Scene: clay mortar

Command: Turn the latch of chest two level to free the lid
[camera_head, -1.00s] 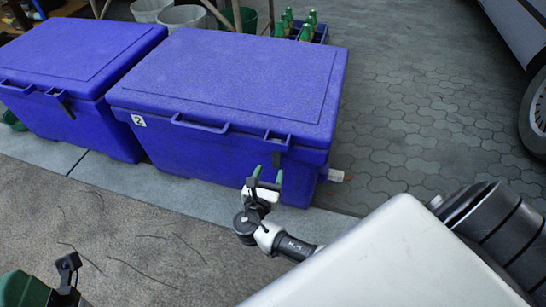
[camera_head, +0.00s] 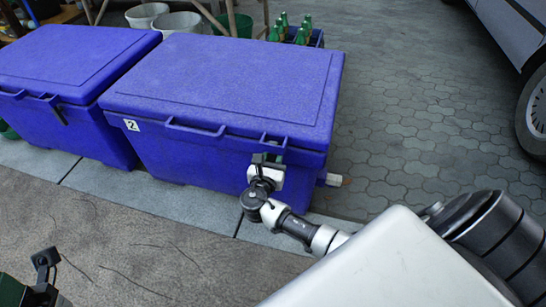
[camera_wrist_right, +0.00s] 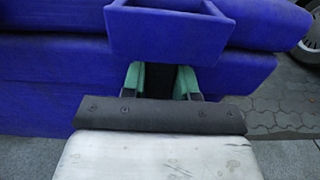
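Chest two (camera_head: 215,160) is a blue chest with a white label "2" (camera_head: 131,125) on its front left; its lid (camera_head: 230,75) is down. Its dark latch (camera_wrist_right: 160,82) is near the front right corner, mostly hidden by my right gripper in the head view. My right gripper (camera_head: 268,158) is at the latch. In the wrist view its green fingertips stand apart on either side of the dark latch, under a jutting blue part (camera_wrist_right: 165,32). I cannot tell if they touch it. My left gripper (camera_head: 45,262) is partly visible at lower left, away from the chests.
A second blue chest (camera_head: 65,75) with a dark latch (camera_head: 58,112) stands to the left. Behind are buckets (camera_head: 180,23) and a crate of green bottles (camera_head: 295,36). A white spout (camera_head: 330,180) sticks out at chest two's right. A car (camera_head: 515,50) stands at right; paving between is clear.

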